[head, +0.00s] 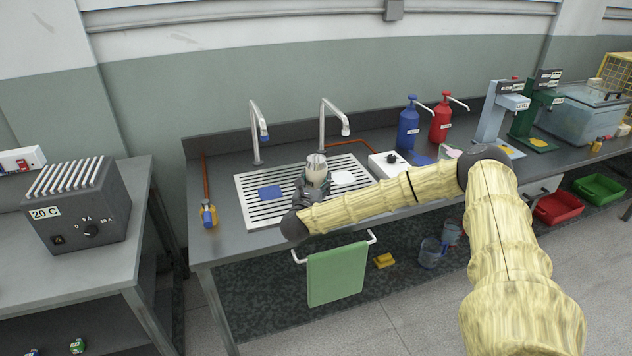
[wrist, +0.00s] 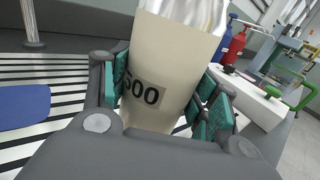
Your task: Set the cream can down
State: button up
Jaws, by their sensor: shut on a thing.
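The cream can (wrist: 155,75) is pale with a dark label reading "500" and a shiny, whitish upper part. My gripper (wrist: 155,110) is shut on it, with teal pads on both sides. In the head view the can (head: 316,170) stands upright in my gripper (head: 314,186) over the slatted drain grate (head: 262,212). Whether the can's base touches the grate is hidden by my gripper.
Two taps (head: 255,135) rise behind. A white box with a knob (head: 388,165) stands to the right. Blue (head: 408,128) and red (head: 441,122) pump bottles stand farther right.

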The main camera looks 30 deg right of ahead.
jog(key=shift+f, duration=0.45)
jog(key=shift+f, duration=0.2)
jog(key=o, duration=1.1)
jog(key=shift+r, duration=0.15)
jog(key=shift+r, duration=0.15)
jog(key=b+v, duration=0.3)
jog(key=v, duration=0.9)
jog(key=shift+a, duration=0.1)
